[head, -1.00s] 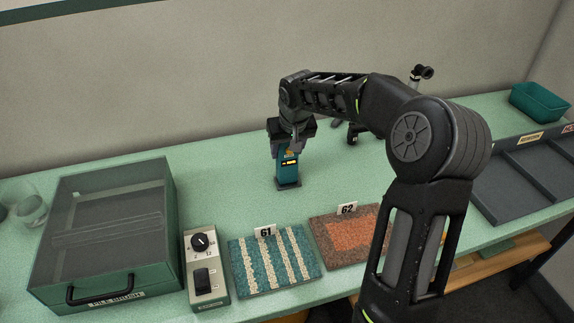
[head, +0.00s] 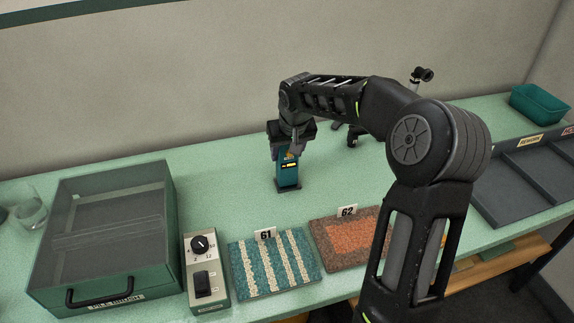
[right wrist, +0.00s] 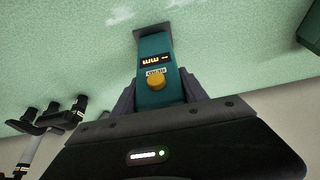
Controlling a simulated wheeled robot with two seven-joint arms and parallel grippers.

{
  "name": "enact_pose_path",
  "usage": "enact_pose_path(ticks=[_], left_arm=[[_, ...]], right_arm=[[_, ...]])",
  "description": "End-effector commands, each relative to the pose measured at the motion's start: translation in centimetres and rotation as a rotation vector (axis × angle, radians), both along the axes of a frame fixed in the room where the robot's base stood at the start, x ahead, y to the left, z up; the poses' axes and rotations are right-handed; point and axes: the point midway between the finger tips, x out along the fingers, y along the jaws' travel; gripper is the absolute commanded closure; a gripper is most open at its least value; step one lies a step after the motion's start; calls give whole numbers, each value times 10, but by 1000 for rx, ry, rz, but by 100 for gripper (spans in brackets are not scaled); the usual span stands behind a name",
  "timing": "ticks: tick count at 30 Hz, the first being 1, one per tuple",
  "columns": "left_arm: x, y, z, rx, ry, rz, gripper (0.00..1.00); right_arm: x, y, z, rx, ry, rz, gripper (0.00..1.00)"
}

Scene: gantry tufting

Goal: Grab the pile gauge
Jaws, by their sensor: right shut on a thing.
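The pile gauge (head: 288,172) is a teal upright device with a small lit display and a dark foot. It stands on the green bench in the head view. My right gripper (head: 290,150) reaches down from above and is shut on its upper part. In the right wrist view the gauge (right wrist: 155,62) sits between the fingers of the right gripper (right wrist: 160,95), with its display and yellow button facing the camera. I cannot tell if its foot touches the bench. My left gripper is not in view.
A lidded pile brush box (head: 105,235) and a dial control box (head: 205,270) stand at left. Carpet samples 61 (head: 272,262) and 62 (head: 345,240) lie in front. A grey divided tray (head: 535,170) and teal bin (head: 540,103) are at right. A microscope-like stand is behind my arm.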

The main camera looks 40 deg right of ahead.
Motion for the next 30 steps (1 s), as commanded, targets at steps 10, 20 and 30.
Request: enact_pose_path(ticks=[10,20,30], left_arm=[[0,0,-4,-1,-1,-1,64],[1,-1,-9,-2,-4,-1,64],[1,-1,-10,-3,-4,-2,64]], right_arm=[[1,0,21,-2,-7,-1,100],[1,0,82,-1,-6,-1,100],[0,0,101,-1,-2,0,100]])
